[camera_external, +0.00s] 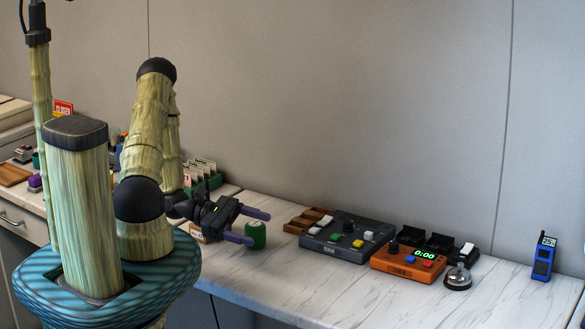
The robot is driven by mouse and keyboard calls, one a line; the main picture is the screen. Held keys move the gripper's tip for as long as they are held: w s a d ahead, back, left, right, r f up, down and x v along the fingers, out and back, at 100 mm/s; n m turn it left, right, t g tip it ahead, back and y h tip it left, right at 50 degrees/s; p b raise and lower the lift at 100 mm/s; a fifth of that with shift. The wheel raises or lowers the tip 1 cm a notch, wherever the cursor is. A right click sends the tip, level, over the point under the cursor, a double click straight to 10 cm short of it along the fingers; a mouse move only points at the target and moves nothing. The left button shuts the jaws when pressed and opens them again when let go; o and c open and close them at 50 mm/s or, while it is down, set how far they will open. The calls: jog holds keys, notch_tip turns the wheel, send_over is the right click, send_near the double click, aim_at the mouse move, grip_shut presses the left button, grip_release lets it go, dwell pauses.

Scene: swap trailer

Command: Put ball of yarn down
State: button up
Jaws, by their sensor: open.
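I cannot make out a clear ball of yarn in the external view. A small green rounded object (256,237) with a pale mark on top stands on the white marble-look counter (330,290); I cannot tell whether it is yarn. My gripper (260,226) is open, its two purple fingers spread and pointing right. The fingertips are close to the green object, one behind it and one at its left in the picture. I cannot tell whether they touch it. My arm hides part of the counter to the left.
A dark button box (345,240) stands right of the green object, with a brown tray (308,220) behind it. Further right are an orange timer box (410,264), a silver bell (458,278) and a blue radio (543,258). The counter's front right is clear.

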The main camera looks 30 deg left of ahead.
jog(key=s+a+m+g+y, duration=0.4)
jog(key=s+m+g+y, duration=0.3)
jog(key=m+y, duration=0.45)
jog(key=w+a+r+m+t+y, duration=0.4)
jog(key=w+r+m+t+y, duration=0.1)
jog(key=w+r, duration=0.3)
jog(key=shift+w+a+r+m+t, duration=0.3)
jog(key=shift+w+m+t, duration=0.1)
jog(key=shift+t, duration=0.3)
jog(key=w+p+v, duration=0.1)
jog(key=p+v, duration=0.6)
jog(key=p, duration=0.1)
jog(key=shift+w+r, duration=0.25)
jog(key=shift+r, duration=0.3)
